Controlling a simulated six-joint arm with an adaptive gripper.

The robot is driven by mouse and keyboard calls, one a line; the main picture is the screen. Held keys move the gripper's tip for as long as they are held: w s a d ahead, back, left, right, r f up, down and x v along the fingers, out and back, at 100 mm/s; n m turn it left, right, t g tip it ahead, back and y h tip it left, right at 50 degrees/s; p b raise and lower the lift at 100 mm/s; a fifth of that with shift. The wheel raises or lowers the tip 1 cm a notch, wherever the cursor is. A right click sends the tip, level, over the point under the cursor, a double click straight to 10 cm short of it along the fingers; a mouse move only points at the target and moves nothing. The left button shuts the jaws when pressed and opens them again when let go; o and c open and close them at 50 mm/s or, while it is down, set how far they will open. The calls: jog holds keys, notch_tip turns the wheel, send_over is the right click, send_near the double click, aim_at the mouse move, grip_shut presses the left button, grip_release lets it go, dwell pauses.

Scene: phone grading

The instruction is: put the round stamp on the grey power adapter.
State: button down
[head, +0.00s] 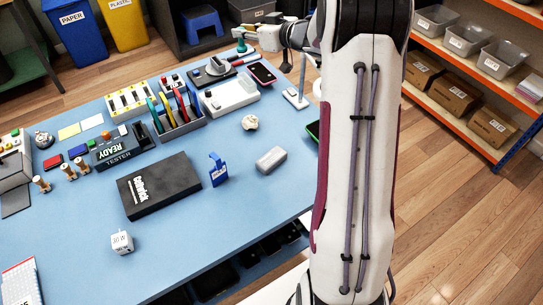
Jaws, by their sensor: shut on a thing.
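A grey rounded block (271,159), which looks like the grey power adapter, lies on the right part of the blue table. Nothing is on top of it. My gripper (245,41) appears small and far off at the back right of the table, away from the block and the stamps. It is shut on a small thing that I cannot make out. My own arm covers the right of the table.
A black box (158,186) lies mid-table, with a blue stand (217,169) between it and the grey block. A white cube (122,242) sits at the front. A white round thing (249,122) lies behind the block.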

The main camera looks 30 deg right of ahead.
jog(key=s+d, duration=0.5)
jog(key=s, duration=0.4)
jog(key=n+g+y, duration=0.4)
jog(key=n+y, duration=0.2)
jog(key=y, duration=0.1)
send_over(277, 158)
jog(key=f, duration=0.1)
jog(key=shift+f, duration=0.15)
notch_tip(277, 158, down, 14)
jog(key=shift+r, duration=0.2)
jog(key=shift+f, duration=0.1)
jog(key=shift+f, duration=2.05)
jog(key=shift+f, duration=0.1)
